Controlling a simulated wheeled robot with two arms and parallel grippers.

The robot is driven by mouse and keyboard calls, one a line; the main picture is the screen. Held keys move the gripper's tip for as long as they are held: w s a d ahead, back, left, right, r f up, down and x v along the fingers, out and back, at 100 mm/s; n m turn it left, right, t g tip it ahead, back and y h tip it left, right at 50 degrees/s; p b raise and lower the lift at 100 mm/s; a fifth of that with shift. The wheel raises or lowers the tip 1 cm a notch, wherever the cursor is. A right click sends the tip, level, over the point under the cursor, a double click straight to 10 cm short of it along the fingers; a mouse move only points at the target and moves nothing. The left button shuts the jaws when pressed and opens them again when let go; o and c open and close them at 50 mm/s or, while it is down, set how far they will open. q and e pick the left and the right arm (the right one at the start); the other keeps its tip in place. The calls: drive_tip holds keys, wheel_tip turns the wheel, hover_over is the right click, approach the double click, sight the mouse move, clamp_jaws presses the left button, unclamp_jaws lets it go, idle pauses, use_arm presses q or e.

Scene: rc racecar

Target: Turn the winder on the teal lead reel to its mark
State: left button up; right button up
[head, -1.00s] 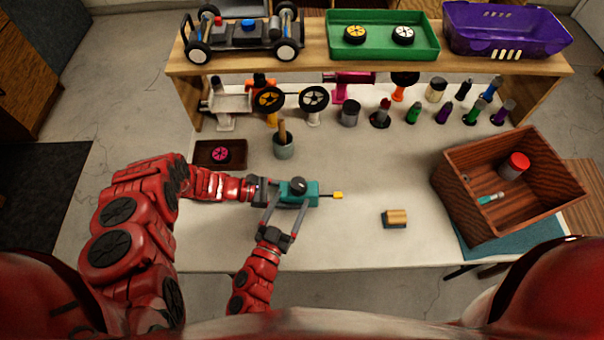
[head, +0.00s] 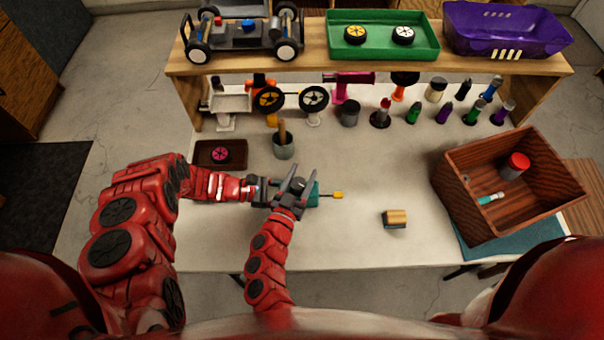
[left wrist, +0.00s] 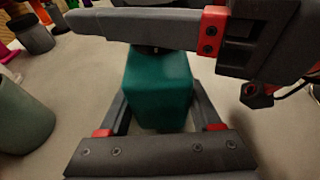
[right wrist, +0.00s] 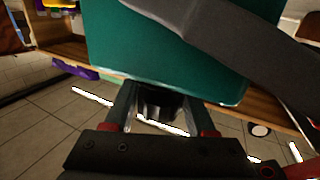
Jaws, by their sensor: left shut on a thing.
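The teal lead reel (head: 314,196) is above the white table with its yellow tip (head: 337,195) pointing right. It fills the left wrist view (left wrist: 158,88) and the top of the right wrist view (right wrist: 160,45). My left gripper (head: 270,191) is shut on the reel's body from the left. In the right wrist view the dark winder (right wrist: 160,103) shows between the fingers; contact is unclear. The mark is not visible.
A wooden-backed block (head: 395,219) lies right of the reel. A grey-green cup (head: 284,148) and a brown tray (head: 209,164) stand behind my left gripper. A wooden crate (head: 450,190) stands at the right.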

sight(292, 189)
clamp_jaws()
drive_tip(key=shift+m+g+h, duration=0.8)
drive_tip(key=shift+m+h, duration=0.5)
drive_tip(key=shift+h, duration=0.2)
drive_tip(key=shift+s+d+m+g+h, duration=0.25)
drive_tip(key=shift+m+g+h, duration=0.15)
drive_tip(key=shift+h, duration=0.1)
drive_tip(key=o, duration=0.5)
unclamp_jaws()
drive_tip(key=v, duration=1)
drive_tip(key=shift+w+a, duration=0.1)
drive_tip(key=shift+w, duration=0.05)
drive_tip(key=shift+v, duration=1)
